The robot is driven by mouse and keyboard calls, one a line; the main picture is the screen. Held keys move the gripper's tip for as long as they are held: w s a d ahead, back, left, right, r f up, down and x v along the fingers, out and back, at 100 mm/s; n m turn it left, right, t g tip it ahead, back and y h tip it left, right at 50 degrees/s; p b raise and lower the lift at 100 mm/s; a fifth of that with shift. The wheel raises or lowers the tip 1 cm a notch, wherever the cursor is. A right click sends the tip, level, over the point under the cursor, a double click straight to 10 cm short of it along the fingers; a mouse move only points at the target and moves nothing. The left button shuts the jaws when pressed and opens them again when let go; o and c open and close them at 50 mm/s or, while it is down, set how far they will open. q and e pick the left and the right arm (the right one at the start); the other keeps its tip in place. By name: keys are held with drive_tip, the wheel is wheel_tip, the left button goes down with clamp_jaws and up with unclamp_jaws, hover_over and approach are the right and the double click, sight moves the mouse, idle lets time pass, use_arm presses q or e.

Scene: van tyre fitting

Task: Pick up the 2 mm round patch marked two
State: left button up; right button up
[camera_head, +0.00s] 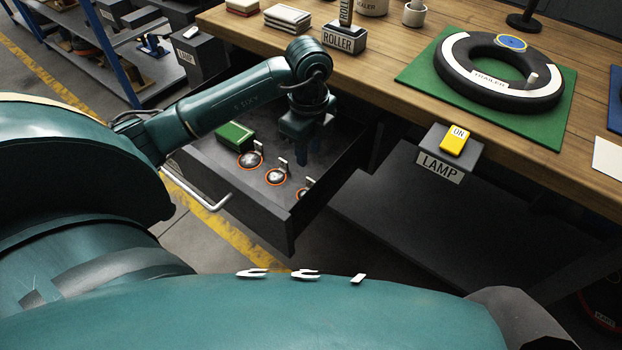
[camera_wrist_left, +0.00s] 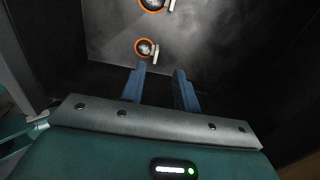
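Three round patches with orange rims and pale centres lie in the open drawer (camera_head: 290,218): a far-left patch (camera_head: 250,160), a middle patch (camera_head: 275,177) and a near-right patch (camera_head: 304,194). Each has a small upright white tag beside it; the markings are too small to read, so I cannot tell which is marked two. My left gripper (camera_head: 309,150) points down into the drawer, right of the patches. In the left wrist view its fingers (camera_wrist_left: 159,82) are apart with nothing between them. One patch (camera_wrist_left: 146,48) lies just beyond the fingertips and another (camera_wrist_left: 153,4) farther off. My right gripper is out of view.
A green box (camera_head: 235,137) sits in the drawer's left corner. The drawer walls surround the gripper, with the wooden bench (camera_head: 390,65) above. On the bench are a roller block (camera_head: 345,39) and a tyre (camera_head: 460,75) on a green mat (camera_head: 420,68). A lamp switch (camera_head: 453,142) sits at the bench edge.

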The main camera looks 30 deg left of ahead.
use_arm(q)
wheel_tip(320, 180, down, 3)
drive_tip(key=shift+r, duration=0.15)
drive_tip(key=f, duration=0.1)
drive_tip(key=f+b, duration=0.1)
drive_tip(key=f, duration=0.2)
drive_tip(key=shift+s+f, duration=0.3)
drive_tip(key=shift+f, duration=0.25)
clamp_jaws()
